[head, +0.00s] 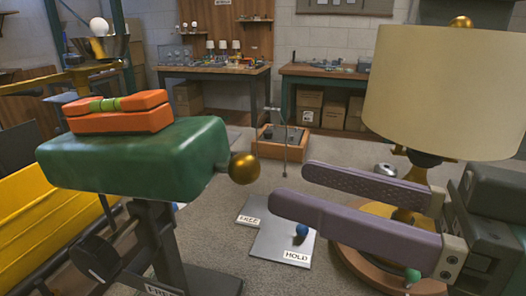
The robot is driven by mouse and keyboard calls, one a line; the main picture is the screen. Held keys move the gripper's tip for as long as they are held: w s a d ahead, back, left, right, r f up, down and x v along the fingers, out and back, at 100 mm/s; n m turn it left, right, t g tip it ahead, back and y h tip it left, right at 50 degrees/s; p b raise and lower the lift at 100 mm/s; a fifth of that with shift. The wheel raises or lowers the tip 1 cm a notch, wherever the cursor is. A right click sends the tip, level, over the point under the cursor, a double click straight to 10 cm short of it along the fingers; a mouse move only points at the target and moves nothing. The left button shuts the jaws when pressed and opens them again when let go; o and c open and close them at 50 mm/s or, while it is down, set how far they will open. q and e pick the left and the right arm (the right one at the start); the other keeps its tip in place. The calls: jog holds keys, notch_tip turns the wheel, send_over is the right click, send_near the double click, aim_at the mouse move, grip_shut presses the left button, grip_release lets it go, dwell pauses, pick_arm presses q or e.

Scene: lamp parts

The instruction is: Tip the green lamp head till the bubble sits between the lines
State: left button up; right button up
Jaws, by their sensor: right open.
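The green lamp head (150,160) is a rounded block on a dark stand at the left. Its top slopes a little, higher on the right. An orange spirit level (120,122) lies on it, with a bright green vial (105,104) marked by dark lines. The bubble is too small to make out. A brass ball knob (243,168) sticks out at the head's right end. My right gripper (289,187) has two purple fingers, spread apart and empty. They point left toward the knob, to its right and apart from it in the picture. My left gripper is not in view.
A lamp with a large cream shade (445,90) stands at the right, close by my right gripper. A plate (280,246) labelled FREE and HOLD bears a blue ball knob (302,230). A yellow bin (40,225) is at the left.

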aim_at(259, 173)
jog(key=shift+p+x, duration=0.65)
jog(key=shift+x, duration=1.75)
jog(key=shift+c, duration=0.3)
grip_shut()
